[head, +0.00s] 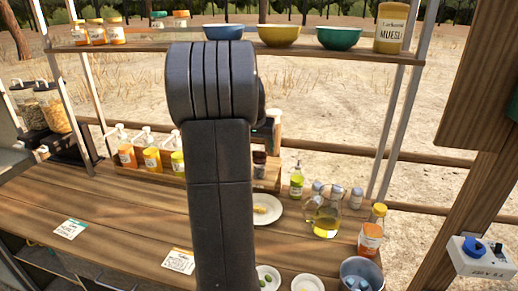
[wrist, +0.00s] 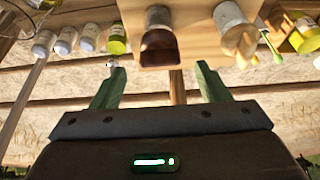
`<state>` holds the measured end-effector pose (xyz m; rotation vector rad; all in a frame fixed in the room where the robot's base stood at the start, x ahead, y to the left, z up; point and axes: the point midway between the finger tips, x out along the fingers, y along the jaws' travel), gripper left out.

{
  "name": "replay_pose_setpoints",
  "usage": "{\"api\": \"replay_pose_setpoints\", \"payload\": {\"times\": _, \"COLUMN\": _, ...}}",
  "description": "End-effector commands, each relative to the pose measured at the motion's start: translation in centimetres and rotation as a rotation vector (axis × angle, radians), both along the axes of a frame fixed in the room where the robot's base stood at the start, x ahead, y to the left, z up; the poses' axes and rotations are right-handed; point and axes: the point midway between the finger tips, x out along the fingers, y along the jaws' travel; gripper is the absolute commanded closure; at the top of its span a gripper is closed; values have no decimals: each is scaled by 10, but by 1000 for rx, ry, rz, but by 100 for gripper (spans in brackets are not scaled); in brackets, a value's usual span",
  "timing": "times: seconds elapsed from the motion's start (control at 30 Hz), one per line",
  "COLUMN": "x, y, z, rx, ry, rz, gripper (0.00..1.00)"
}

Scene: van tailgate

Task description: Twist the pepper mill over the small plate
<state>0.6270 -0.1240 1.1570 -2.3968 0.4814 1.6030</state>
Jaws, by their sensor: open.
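A small dark-brown, jar-like item (head: 259,165), which may be the pepper mill, stands at the wooden rack just right of my arm in the head view. In the wrist view a dark-brown item with a grey end (wrist: 160,48) lies ahead of my gripper, with a pale item (wrist: 232,28) beside it; I cannot tell which is the mill. My gripper (wrist: 158,78) is open, its green fingers apart and holding nothing. In the head view my arm hides most of it. A small white plate (head: 273,216) with yellow food sits on the counter, partly behind my arm.
Bottles and an oil jug (head: 325,222) stand right of the plate, near an orange-labelled bottle (head: 370,238). Sauce bottles (head: 151,158) stand left of my arm. A shelf (head: 300,46) with bowls spans above. The left counter is mostly clear.

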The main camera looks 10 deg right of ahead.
Motion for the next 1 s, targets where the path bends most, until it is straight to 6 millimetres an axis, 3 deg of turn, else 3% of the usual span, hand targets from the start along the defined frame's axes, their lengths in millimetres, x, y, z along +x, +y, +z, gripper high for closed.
{"api": "replay_pose_setpoints", "payload": {"times": 0.2, "x": 10, "y": -4, "z": -25, "rx": 0, "ry": 1, "rz": -1, "gripper": 31}}
{"api": "replay_pose_setpoints", "payload": {"times": 0.57, "x": 12, "y": -5, "z": -31, "rx": 0, "ry": -1, "rz": -1, "gripper": 31}}
{"api": "replay_pose_setpoints", "payload": {"times": 0.6, "x": 12, "y": -5, "z": -31, "rx": 0, "ry": -1, "rz": -1, "gripper": 33}}
{"api": "replay_pose_setpoints", "payload": {"times": 0.83, "x": 12, "y": -5, "z": -31, "rx": 0, "ry": -1, "rz": -1, "gripper": 76}}
{"api": "replay_pose_setpoints", "payload": {"times": 1.0, "x": 12, "y": -5, "z": -31, "rx": 0, "ry": -1, "rz": -6, "gripper": 76}}
